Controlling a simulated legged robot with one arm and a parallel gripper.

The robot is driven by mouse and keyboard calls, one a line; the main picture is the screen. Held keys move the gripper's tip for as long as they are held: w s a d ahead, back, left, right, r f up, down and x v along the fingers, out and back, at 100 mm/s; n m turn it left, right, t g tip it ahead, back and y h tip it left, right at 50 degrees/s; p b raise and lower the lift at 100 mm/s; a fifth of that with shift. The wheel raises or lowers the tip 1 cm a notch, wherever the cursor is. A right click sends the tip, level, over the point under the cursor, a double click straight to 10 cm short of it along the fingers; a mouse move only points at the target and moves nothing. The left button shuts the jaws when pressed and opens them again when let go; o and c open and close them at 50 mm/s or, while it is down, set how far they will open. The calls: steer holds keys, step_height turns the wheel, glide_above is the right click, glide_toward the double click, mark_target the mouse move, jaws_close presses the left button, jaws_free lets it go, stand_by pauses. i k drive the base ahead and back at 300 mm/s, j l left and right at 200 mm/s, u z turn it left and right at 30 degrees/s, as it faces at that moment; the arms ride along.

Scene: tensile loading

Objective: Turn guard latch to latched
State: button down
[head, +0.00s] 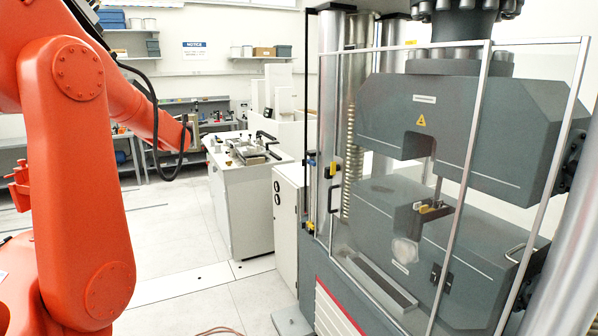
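The testing machine's clear guard (487,130), with a pale metal frame, stands in front of the grey grip heads at the right. A small yellow-and-black fitting (329,169) sits near the guard's left edge and looks like the guard latch. I cannot tell whether it is latched. A blue fitting (311,161) is just left of it. My orange arm fills the left side, and its forearm reaches toward the picture's middle left, well apart from the guard. I cannot make out gripper fingers at its end.
A thin specimen (437,190) stands between the upper grip head (480,125) and lower grip head (450,235). A white cabinet (240,205) with tools on top stands left of the machine. Shelving lies behind. The pale floor (165,240) between my arm and the cabinet is mostly clear.

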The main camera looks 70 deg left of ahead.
mark_target(335, 167)
steer(key=u, duration=1.9)
